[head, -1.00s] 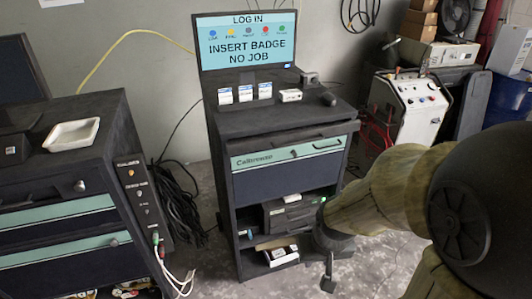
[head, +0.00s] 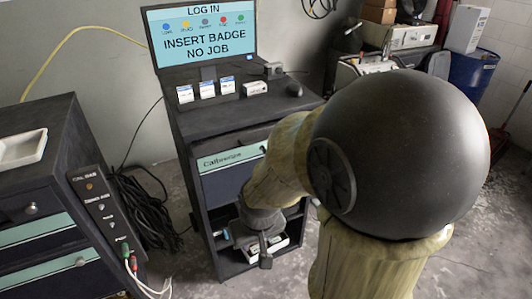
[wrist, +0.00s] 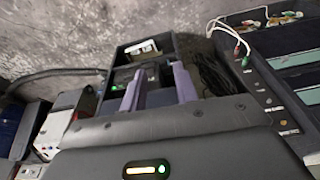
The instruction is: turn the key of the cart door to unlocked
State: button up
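The dark cart (head: 189,125) stands in the middle of the head view. Its door (head: 222,183) is navy with a teal strip on top and looks closed. My arm covers the right part of the door, and the key is hidden behind it. My gripper (head: 265,250) is low in front of the cart's open lower shelf, below the door. In the wrist view, which looks upside down, my gripper (wrist: 158,75) shows two purple-grey fingers apart with nothing seen between them. The cart's shelf space lies beyond the fingers there.
A monitor (head: 204,38) reads "INSERT BADGE NO JOB" on the cart top. A second cart (head: 92,150) with a white tray (head: 22,149) stands at left, with plugged cables (head: 128,260) and black cables (head: 150,210) between. Bare floor (head: 290,270) lies in front.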

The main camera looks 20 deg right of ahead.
jog(key=w+d+f+t+b, duration=0.4)
jog(key=w+d+b, duration=0.15)
jog(key=w, duration=0.35)
jog(key=w+d+f+t+b, duration=0.45)
jog(key=w+d, duration=0.25)
jog(key=w, duration=0.2)
jog(key=w+d+t+y+b, duration=0.1)
jog(key=w+d+t+b, duration=0.1)
jog(key=d+t+b, duration=0.4)
jog(key=shift+w+d+r+n+t, duration=0.3)
jog(key=shift+d+r+t, duration=0.15)
jog(key=shift+d, duration=0.7)
jog(key=w+p, duration=0.2)
jog(key=w, duration=1.5)
jog(key=shift+w+a, duration=0.2)
jog(key=shift+a, duration=0.15)
jog(key=shift+f, duration=0.1)
